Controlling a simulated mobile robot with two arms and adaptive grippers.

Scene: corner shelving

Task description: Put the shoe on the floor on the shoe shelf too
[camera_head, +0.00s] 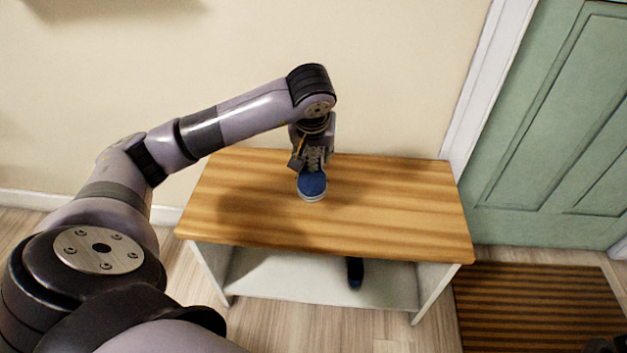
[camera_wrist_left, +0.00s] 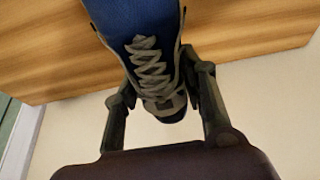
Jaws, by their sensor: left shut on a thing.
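A blue shoe (camera_head: 312,184) with grey laces and a pale sole rim is at the wooden top of the shoe shelf (camera_head: 400,200), toe toward the front. My left gripper (camera_head: 312,158) is shut on it from above and behind. In the left wrist view the shoe (camera_wrist_left: 150,60) lies between the two fingers of the gripper (camera_wrist_left: 160,105). I cannot tell whether its sole touches the wood. A dark blue shoe (camera_head: 355,272) stands on the lower white board, partly hidden by the top.
The shelf top is otherwise clear on both sides of the shoe. A cream wall (camera_head: 400,80) is close behind the shelf. A green door (camera_head: 560,130) and a striped brown mat (camera_head: 535,305) are at the right. A dark thing shows at the bottom right corner.

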